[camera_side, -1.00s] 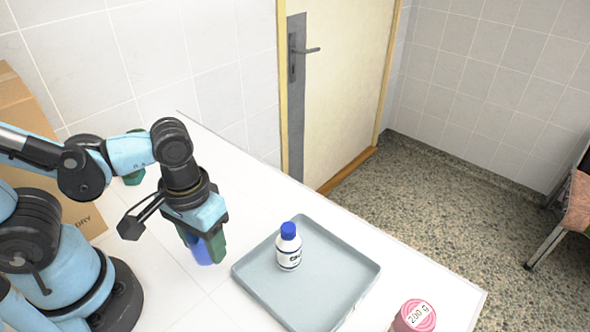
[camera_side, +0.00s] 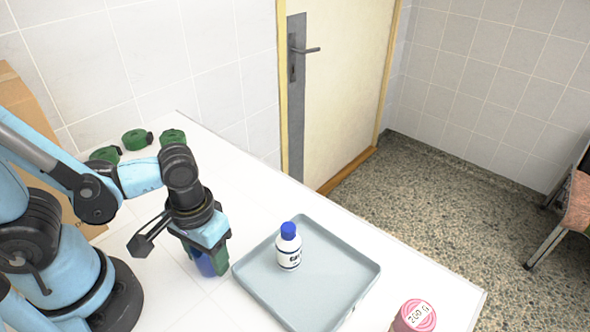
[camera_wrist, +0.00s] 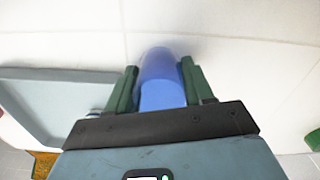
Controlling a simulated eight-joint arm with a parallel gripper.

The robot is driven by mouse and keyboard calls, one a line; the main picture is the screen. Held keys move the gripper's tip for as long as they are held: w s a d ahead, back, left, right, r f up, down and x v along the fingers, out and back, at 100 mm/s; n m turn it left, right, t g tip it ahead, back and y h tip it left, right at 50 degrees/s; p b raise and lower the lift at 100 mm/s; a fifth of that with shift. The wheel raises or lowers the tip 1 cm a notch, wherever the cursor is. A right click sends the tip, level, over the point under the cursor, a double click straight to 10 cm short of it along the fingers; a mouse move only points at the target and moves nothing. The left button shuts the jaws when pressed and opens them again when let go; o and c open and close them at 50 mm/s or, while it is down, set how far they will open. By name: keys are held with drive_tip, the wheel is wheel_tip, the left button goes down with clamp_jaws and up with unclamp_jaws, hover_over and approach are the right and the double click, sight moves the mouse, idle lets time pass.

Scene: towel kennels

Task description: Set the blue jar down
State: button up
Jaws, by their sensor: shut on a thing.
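My gripper (camera_side: 208,259) is shut on the blue jar (camera_side: 202,264), with its green fingers on either side of it. In the wrist view the jar (camera_wrist: 161,82) sits between the two fingers (camera_wrist: 160,88). In the side view the jar is low over the white table, just left of the grey tray, and mostly hidden by the fingers. I cannot tell whether its base touches the table.
The grey tray (camera_side: 333,258) holds a white bottle with a blue cap (camera_side: 289,247). A pink-lidded tub (camera_side: 414,316) stands at the table's front right. Several green rolls (camera_side: 137,139) lie at the back left, near a cardboard box (camera_side: 30,110). White table (camera_side: 180,300) is bare in front of my gripper.

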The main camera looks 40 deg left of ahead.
drive_tip(key=shift+f, duration=0.15)
drive_tip(key=o, duration=0.7)
drive_tip(key=shift+o, duration=0.2)
drive_tip(key=shift+r, duration=6.05)
drive_tip(key=w+a+r+m+t, duration=0.1)
drive_tip(key=w+a+m+t, duration=0.1)
drive_tip(key=w+a+t, duration=0.5)
drive_tip(key=w, duration=0.3)
drive_tip(key=shift+w+a+m, duration=0.15)
drive_tip(key=shift+m, duration=0.15)
drive_tip(key=shift+r, duration=0.1)
